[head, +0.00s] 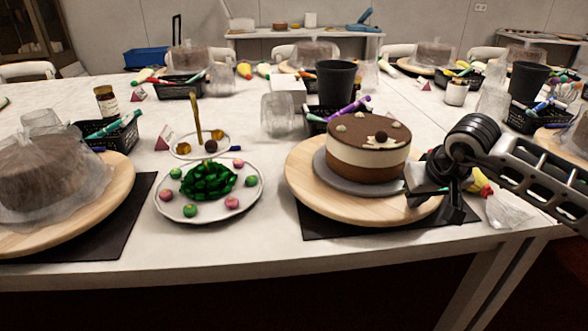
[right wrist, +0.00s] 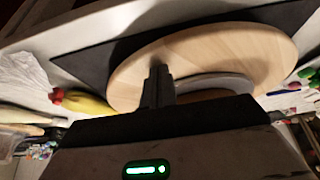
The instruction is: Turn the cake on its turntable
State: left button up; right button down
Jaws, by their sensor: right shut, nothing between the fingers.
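The cake (head: 368,152) has a brown top, a pale band and a brown base, with small decorations on top. It stands on a grey round board (head: 335,180) on a wooden turntable (head: 310,196), which rests on a dark mat (head: 330,228). My right gripper (head: 432,203) comes in from the right and is at the turntable's right edge, beside the cake. In the right wrist view its shut fingers (right wrist: 157,85) overlap the wooden turntable (right wrist: 220,52), with nothing between them. I cannot tell whether they touch the wood. My left gripper is not in view.
A plate (head: 167,208) with green pieces and coloured balls lies left of the turntable. Another turntable (head: 112,205) with a plastic-covered cake stands at the far left. A black cup (head: 335,82) and baskets with pens stand behind. Yellow fruit (right wrist: 85,103) lies near the right gripper.

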aim_at(433, 199)
jog(key=w+d, duration=0.1)
jog(key=d, duration=0.1)
jog(key=w+d, duration=0.2)
jog(key=d, duration=0.1)
jog(key=shift+w+d, duration=0.1)
jog(key=shift+d, duration=0.25)
notch_tip(433, 199, up, 3)
jog(key=shift+p, duration=0.9)
jog(key=shift+f, duration=0.1)
jog(key=shift+a, duration=0.1)
jog(key=s+a, duration=0.1)
jog(key=a, duration=0.2)
jog(key=s+a, duration=0.4)
jog(key=a, duration=0.1)
jog(key=shift+s+a, duration=0.2)
jog(key=shift+a, duration=0.15)
jog(key=w+a, duration=0.1)
jog(key=a, duration=0.5)
jog(key=w+a+b, duration=0.1)
jog(key=a, duration=0.2)
jog(key=shift+w+a, duration=0.3)
jog(key=shift+a, duration=0.1)
